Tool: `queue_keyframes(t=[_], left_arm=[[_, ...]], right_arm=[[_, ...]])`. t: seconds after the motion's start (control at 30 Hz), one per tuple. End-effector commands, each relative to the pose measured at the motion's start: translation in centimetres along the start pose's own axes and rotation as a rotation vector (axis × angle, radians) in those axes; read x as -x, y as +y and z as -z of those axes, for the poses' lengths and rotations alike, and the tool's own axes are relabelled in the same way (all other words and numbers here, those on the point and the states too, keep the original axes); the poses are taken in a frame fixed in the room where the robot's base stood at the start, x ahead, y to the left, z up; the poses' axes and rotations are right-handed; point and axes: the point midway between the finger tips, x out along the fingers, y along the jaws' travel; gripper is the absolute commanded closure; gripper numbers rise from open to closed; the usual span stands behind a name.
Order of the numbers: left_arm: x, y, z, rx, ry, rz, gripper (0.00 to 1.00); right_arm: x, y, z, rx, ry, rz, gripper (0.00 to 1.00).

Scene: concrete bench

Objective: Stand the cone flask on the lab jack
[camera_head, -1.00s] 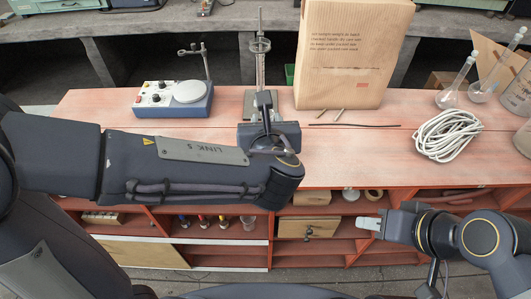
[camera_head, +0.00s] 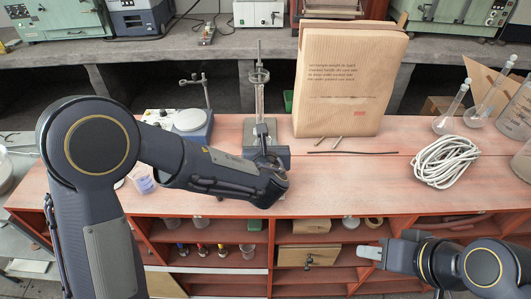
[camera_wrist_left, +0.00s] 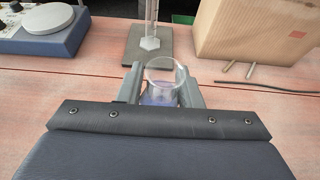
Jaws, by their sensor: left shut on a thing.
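My left gripper (camera_wrist_left: 163,92) is shut around a clear glass vessel (camera_wrist_left: 161,70) with purple-blue contents. The open rim shows between the fingers in the left wrist view; its lower shape is hidden, so I cannot tell if it is the cone flask. In the head view the left gripper (camera_head: 268,158) is over the bench, in front of the metal stand, and its own links hide the vessel. My right gripper (camera_head: 368,252) is in front of the shelves below the bench top, seen side-on, apparently empty. I cannot make out the lab jack.
Behind the left gripper is a stand with a dark base plate (camera_wrist_left: 148,62). A brown paper bag (camera_head: 345,85) stands right of it, near a dark rod (camera_head: 352,153). A stirrer (camera_head: 190,120) and a beaker (camera_head: 143,180) are left. Coiled cable (camera_head: 445,160) and flasks (camera_head: 445,124) are right.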

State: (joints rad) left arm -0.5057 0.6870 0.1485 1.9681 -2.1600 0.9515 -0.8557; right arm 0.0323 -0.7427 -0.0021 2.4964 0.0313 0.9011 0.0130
Motion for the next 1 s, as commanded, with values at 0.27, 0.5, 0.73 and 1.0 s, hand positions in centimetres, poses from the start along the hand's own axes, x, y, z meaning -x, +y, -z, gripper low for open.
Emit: queue_keyframes(t=[0.27,0.5,0.73,1.0], left_arm=[[-2.0,0.2,3.1,-0.002,0.003,-0.002,0.94],[-2.0,0.2,3.3,0.001,0.001,-0.001,0.94],[-2.1,0.2,3.5,0.000,0.000,-0.001,0.64],[-2.1,0.2,3.5,0.000,0.001,-0.001,0.46]], right_arm=[[0.1,0.0,0.0,0.000,0.000,0.000,0.64],[0.1,0.0,0.0,0.000,0.000,0.000,0.64],[-0.2,0.1,-0.1,0.000,0.000,0.000,0.64],[-0.2,0.1,-0.1,0.000,0.000,0.000,0.64]])
